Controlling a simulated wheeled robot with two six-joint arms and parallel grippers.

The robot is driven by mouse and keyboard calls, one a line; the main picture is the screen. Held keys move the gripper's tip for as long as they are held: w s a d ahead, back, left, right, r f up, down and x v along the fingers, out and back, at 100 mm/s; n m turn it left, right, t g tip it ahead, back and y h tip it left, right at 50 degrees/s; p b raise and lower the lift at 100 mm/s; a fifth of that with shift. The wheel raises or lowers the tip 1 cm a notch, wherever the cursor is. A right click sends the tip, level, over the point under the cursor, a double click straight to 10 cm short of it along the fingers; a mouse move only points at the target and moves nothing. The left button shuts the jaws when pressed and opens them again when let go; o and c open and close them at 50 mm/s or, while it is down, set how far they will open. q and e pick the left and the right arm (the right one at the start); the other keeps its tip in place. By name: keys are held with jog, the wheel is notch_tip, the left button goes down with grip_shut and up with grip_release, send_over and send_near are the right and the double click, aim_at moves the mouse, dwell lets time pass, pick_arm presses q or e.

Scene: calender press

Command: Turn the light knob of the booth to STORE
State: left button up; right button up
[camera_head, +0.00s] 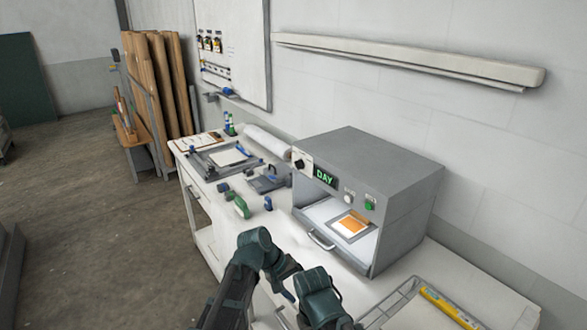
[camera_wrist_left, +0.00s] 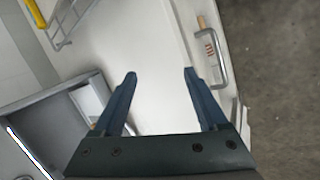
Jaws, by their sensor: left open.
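The booth (camera_head: 385,165) is a grey box on the white workbench, with an open front. Its black light knob (camera_head: 299,165) sits on a white plate at the left end of the front panel. The display (camera_head: 324,177) beside it reads DAY in green. My left gripper is open and empty over the bench top in the left wrist view (camera_wrist_left: 160,74), apart from the knob. In the head view my left arm reaches up in front of the booth and mostly hides that gripper. Part of the booth (camera_wrist_left: 40,110) shows at lower left in the wrist view. My right gripper is not in view.
A white button (camera_head: 348,198) and a green button (camera_head: 370,205) are on the booth's front. An orange sample (camera_head: 351,226) lies inside it. Small tools and a frame (camera_head: 210,160) occupy the bench's left.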

pick_arm(q)
jog(key=w+r+n+t+h, duration=0.2)
jog(key=w+r+n+h, duration=0.25)
jog(key=w, duration=0.65)
jog(key=n+t+h+b, duration=0.1)
jog(key=n+t+h, duration=0.3)
jog(key=n+t, duration=0.6)
send_near(296, 166)
jog(key=w+d, duration=0.2)
jog(key=w+d+n+g, duration=0.1)
jog(key=w+d, duration=0.1)
jog(key=w+d+r+g, duration=0.1)
jog(key=w+d, duration=0.1)
jog(key=shift+d+r+n, duration=0.15)
jog(key=shift+d+n, duration=0.2)
jog(key=shift+s, duration=0.1)
jog(key=shift+c, duration=0.2)
grip_shut()
